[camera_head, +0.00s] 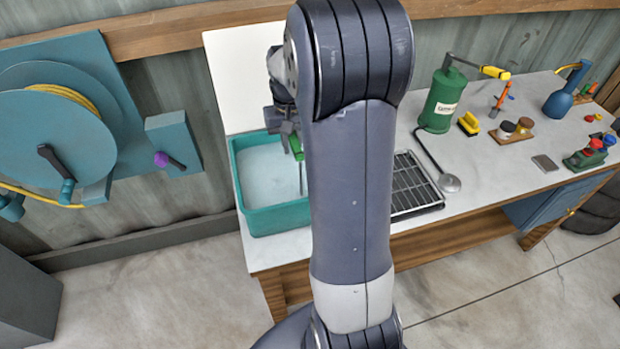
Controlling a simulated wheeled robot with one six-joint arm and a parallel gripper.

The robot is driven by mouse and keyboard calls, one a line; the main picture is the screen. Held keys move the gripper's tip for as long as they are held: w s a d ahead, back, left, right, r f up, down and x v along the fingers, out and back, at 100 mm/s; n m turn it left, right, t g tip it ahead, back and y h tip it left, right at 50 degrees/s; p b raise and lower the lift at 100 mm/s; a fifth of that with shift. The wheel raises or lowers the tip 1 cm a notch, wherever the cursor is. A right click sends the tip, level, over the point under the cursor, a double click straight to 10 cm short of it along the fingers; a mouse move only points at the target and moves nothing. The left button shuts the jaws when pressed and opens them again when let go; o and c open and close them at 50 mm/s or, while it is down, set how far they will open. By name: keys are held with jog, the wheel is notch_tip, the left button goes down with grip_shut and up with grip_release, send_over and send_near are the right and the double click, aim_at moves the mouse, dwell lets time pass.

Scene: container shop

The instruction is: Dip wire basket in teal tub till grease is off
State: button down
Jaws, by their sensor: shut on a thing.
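The teal tub (277,221) stands at the left end of the bench and holds pale, cloudy liquid. My gripper (287,128) is above the tub's back right part, partly hidden behind my arm. It is shut on a green handle (296,147), which I take for the wire basket's. A thin rod (301,178) runs down from the handle toward the liquid. The basket's mesh cannot be made out; it is under the liquid or behind my arm. Any grease on it cannot be seen.
A green canister (441,101), a yellow brush (468,124) and small jars stand farther right. A white panel (233,80) rises behind the tub. A hose reel (58,125) hangs at left.

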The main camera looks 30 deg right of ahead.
dwell(0.4)
jog(key=shift+r+p, duration=0.55)
jog(key=shift+p, duration=0.05)
jog(key=shift+f, duration=0.1)
jog(key=shift+f+b, duration=0.35)
jog(key=shift+f, duration=0.15)
jog(key=shift+r, duration=0.1)
jog(key=shift+r+p, duration=0.55)
jog(key=shift+f, duration=0.15)
